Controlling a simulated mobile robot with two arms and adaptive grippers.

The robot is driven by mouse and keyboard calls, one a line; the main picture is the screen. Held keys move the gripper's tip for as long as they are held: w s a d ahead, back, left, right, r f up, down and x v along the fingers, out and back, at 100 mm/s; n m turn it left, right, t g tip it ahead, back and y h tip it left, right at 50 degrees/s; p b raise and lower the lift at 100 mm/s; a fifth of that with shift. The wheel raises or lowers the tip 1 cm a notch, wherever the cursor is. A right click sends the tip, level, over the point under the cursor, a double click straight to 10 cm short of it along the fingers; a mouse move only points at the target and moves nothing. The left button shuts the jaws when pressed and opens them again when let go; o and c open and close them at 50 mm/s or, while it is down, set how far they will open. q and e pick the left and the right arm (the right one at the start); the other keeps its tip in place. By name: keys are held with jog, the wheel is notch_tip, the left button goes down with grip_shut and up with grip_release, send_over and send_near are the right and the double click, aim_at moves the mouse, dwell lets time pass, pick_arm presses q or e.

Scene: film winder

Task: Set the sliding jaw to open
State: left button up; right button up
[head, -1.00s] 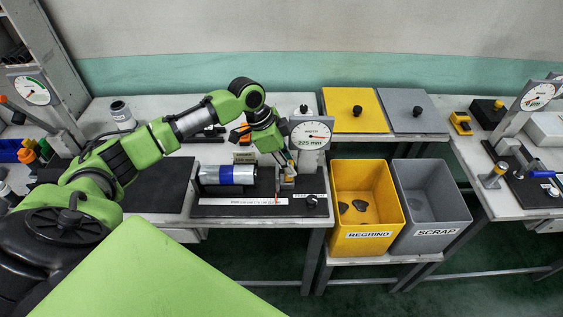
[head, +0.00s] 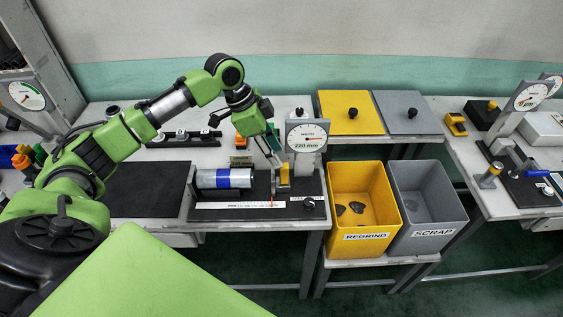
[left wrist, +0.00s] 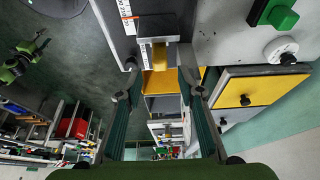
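The sliding jaw (head: 284,178), a small upright block with a yellow part, stands on the black gauge base to the right of a silver cylinder with a blue band (head: 222,178). The gauge dial (head: 307,136) behind it reads 220 mm. My left gripper (head: 276,161) is just above and beside the jaw, pointing down at it. In the left wrist view the two fingers of my left gripper (left wrist: 158,84) are apart with nothing between them. The jaw's grey and yellow block (left wrist: 158,54) lies beyond the fingertips. My right gripper is not in view.
A black knob (head: 309,204) sits at the base's front right, by a white scale strip (head: 240,205). The yellow regrind bin (head: 365,226) and grey scrap bin (head: 429,222) stand to the right. Small orange and dark items lie behind the gauge.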

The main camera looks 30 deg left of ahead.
pick_arm(q)
jog(key=v, duration=0.5)
dwell(0.5)
